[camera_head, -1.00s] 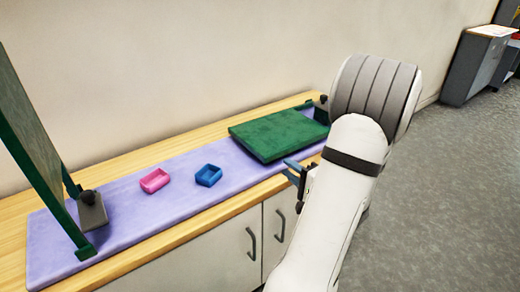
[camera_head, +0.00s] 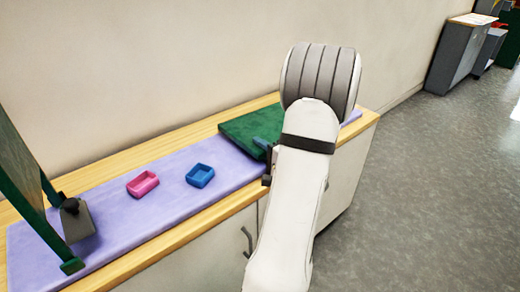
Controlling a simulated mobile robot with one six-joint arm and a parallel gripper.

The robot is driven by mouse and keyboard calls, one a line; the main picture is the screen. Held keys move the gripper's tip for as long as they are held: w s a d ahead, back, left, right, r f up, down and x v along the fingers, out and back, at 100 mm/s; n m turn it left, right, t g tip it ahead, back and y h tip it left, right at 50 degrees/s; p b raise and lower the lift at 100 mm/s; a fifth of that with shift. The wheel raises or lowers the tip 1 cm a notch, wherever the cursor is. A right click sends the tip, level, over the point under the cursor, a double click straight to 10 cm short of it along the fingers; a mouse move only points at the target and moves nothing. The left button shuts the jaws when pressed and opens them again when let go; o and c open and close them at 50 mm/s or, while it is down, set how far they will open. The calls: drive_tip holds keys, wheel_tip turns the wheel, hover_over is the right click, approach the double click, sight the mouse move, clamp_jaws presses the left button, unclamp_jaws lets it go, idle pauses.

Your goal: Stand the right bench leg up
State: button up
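The right bench leg, a dark green panel (camera_head: 248,127), lies flat on the lilac mat (camera_head: 170,219) at the right part of the worktop. My arm hides its right part. Another green panel (camera_head: 20,170) stands upright at the left edge of the picture, with a grey block (camera_head: 77,219) at its foot. My gripper (camera_head: 268,165) is by the near edge of the lying panel, mostly behind my arm. Its fingers do not show clearly, and I cannot tell whether it touches the panel.
A pink tray (camera_head: 142,184) and a blue tray (camera_head: 200,176) sit on the mat between the two panels. The wooden worktop (camera_head: 190,245) tops white cabinets with dark handles. A wall stands behind. Grey floor (camera_head: 430,200) is open to the right, with a grey cabinet (camera_head: 460,55) farther back.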

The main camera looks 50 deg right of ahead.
clamp_jaws()
idle(0.3)
